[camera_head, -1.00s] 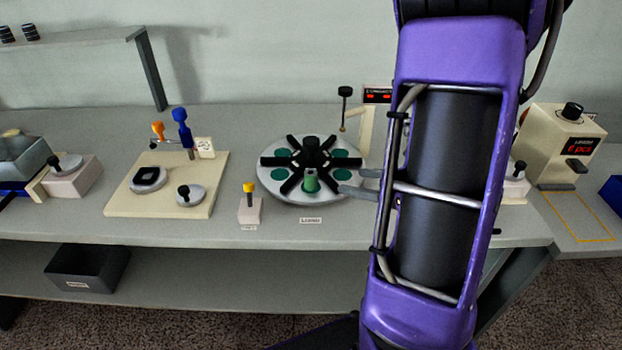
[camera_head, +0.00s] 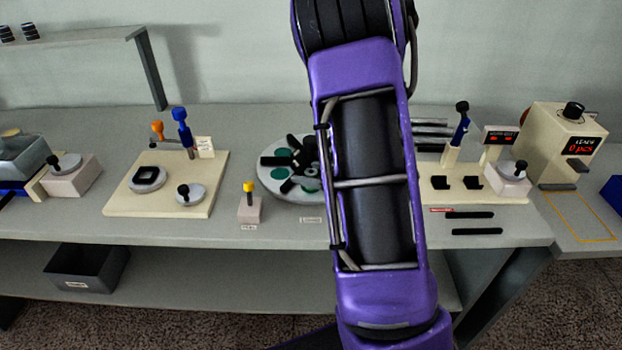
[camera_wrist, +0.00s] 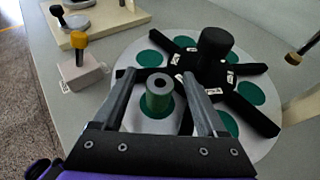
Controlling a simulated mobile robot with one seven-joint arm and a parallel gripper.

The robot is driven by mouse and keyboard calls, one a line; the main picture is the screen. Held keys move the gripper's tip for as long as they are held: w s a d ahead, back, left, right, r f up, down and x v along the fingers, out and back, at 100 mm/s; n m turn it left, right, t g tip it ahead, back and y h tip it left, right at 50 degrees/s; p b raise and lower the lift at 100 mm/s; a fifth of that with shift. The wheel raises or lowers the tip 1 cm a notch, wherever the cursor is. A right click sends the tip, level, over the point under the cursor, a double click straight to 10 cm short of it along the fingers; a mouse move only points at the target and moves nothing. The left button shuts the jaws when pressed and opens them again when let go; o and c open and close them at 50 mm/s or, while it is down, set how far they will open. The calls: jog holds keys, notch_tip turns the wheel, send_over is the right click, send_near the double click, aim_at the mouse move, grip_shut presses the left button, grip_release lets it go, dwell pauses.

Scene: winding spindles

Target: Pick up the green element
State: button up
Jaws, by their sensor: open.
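The green element (camera_wrist: 158,97) is a small upright cylinder with a grey top and a dark central hole. In the wrist view it stands on the white round plate (camera_wrist: 133,62) between two black arms of the hub. My gripper (camera_wrist: 159,78) is open, with one grey finger on each side of the element. I cannot tell whether either finger touches it. In the head view my arm covers the right part of the plate (camera_head: 268,150), and the element and my gripper are hard to make out there.
The black hub (camera_wrist: 215,50) rises beside the element, its arms spread over green discs (camera_wrist: 234,93). A pink block with a yellow-topped pin (camera_head: 250,208) stands left of the plate. A cream board (camera_head: 120,207) lies further left. Two black bars (camera_head: 470,215) lie at right.

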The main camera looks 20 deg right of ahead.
jog(key=shift+w, duration=0.1)
grip_shut()
dwell(0.3)
